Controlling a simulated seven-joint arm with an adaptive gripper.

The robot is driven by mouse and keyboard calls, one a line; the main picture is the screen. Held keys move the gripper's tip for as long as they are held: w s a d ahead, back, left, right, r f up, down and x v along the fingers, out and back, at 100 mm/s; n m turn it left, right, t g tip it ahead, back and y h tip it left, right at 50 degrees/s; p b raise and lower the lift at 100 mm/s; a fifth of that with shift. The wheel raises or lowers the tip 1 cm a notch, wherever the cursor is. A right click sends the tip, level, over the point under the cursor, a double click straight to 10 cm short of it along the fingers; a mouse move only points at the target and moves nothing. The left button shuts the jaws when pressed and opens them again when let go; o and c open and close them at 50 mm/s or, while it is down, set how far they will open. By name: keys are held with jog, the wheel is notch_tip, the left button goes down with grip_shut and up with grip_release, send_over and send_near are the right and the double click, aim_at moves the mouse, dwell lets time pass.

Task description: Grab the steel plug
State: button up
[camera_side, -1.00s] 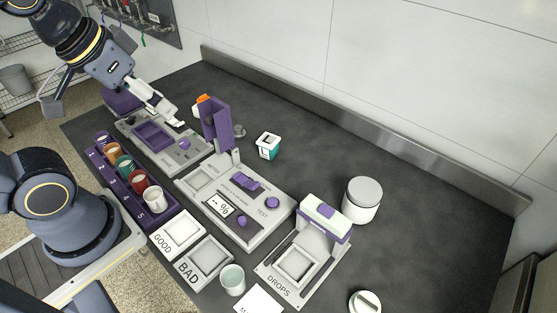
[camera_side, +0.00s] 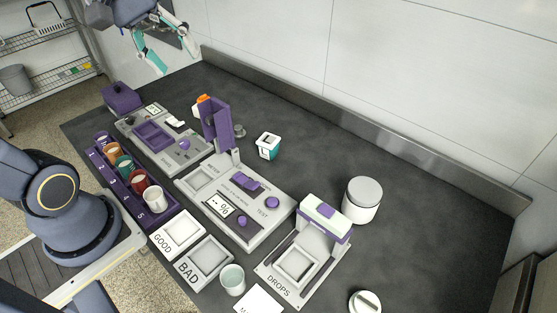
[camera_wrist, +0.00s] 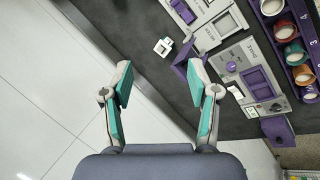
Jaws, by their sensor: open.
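A small grey metallic piece (camera_side: 239,130), which looks like the steel plug, sits on the dark counter just behind the purple upright (camera_side: 217,125) in the side view. I cannot pick it out clearly in the wrist view. My gripper (camera_side: 178,58) is raised near the back wall, up and to the left of that piece and well apart from it. In the wrist view my gripper (camera_wrist: 160,85) has its two teal-lined fingers spread wide with nothing between them. The purple upright also shows in the wrist view (camera_wrist: 183,58), just beyond the right finger.
A white-and-teal container (camera_side: 268,146) stands right of the metallic piece. Purple-and-grey devices (camera_side: 165,140) and a rack of coloured cups (camera_side: 124,168) fill the counter's left and front. A white round jar (camera_side: 362,200) stands at right. The back right counter is clear.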

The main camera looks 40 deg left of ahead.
jog(key=w+a+n+t+h, duration=0.2)
jog(key=w+a+n+t, duration=0.25)
jog(key=a+n, duration=0.65)
jog(key=w+a+n+t+h, duration=0.3)
jog(key=w+a+n, duration=0.45)
jog(key=a, duration=0.65)
jog(key=n, duration=0.1)
send_near(239, 127)
jog(key=x, duration=0.4)
jog(key=shift+d+f, duration=0.3)
jog(key=shift+f, duration=0.05)
jog(key=x, duration=0.5)
jog(key=shift+w+f, duration=0.2)
jog(key=shift+w, duration=0.25)
jog(key=shift+c, duration=0.2)
jog(key=shift+s, duration=0.1)
grip_shut()
